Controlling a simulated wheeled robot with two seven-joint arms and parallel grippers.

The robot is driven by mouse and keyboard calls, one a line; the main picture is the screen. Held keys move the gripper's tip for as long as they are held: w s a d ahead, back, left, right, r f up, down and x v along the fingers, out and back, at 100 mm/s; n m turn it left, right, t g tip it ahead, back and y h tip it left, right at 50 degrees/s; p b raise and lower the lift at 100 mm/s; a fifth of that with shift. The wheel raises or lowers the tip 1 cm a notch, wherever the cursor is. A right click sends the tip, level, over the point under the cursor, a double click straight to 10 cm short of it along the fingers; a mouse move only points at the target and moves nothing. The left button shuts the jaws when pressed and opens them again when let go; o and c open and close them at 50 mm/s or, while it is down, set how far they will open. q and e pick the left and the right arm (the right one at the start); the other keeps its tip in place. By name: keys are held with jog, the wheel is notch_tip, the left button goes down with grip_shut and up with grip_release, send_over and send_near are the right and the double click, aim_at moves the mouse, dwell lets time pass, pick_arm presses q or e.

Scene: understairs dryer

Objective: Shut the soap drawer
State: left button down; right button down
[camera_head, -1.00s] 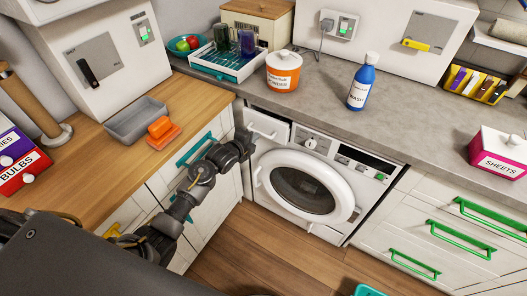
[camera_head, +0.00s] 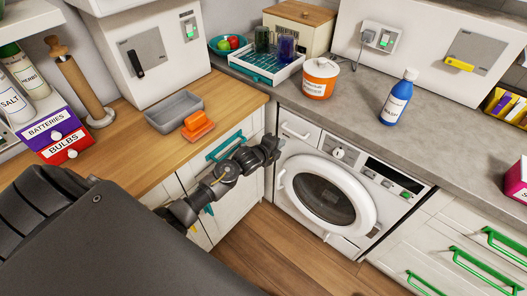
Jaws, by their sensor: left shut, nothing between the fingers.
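The white washing machine (camera_head: 383,205) stands under the grey worktop with its round door (camera_head: 325,200) shut. Its soap drawer (camera_head: 299,130) is at the top left of the front, with a white handle. The drawer front looks level or nearly level with the control panel; a small gap cannot be ruled out. My left gripper (camera_head: 277,147) is shut and empty, just left of and below the drawer, at the machine's left edge. I cannot tell whether it touches the drawer. My right gripper is not in view.
White cabinet fronts with a teal handle (camera_head: 224,145) lie left of my left arm. Green-handled drawers (camera_head: 470,255) stand to the right. An orange canister (camera_head: 320,78) and a blue bottle (camera_head: 396,98) are on the worktop. The wooden floor (camera_head: 285,255) before the machine is clear.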

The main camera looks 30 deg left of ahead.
pick_arm(q)
jog(key=v, duration=0.9)
jog(key=shift+s+b, duration=0.3)
jog(key=shift+r, duration=0.15)
jog(key=s+d+f+n+g+y, duration=0.1)
jog(key=s+d+f+n+g, duration=0.15)
jog(key=s+n, duration=0.55)
jog(key=s+d+f+n+g, duration=0.15)
jog(key=s+n+g, duration=0.25)
jog(key=s, duration=0.9)
jog(key=s+d+f+n+g+y, duration=0.15)
jog(key=s+n+g, duration=0.35)
jog(key=s, duration=0.5)
notch_tip(320, 180, down, 26)
jog(key=s, duration=0.1)
jog(key=s+a+f, duration=0.2)
jog(key=s+f, duration=1.3)
jog(key=s, duration=0.1)
jog(key=shift+s+f+g+h, duration=0.3)
jog(key=shift+f+g+h, duration=0.05)
jog(key=shift+g, duration=0.1)
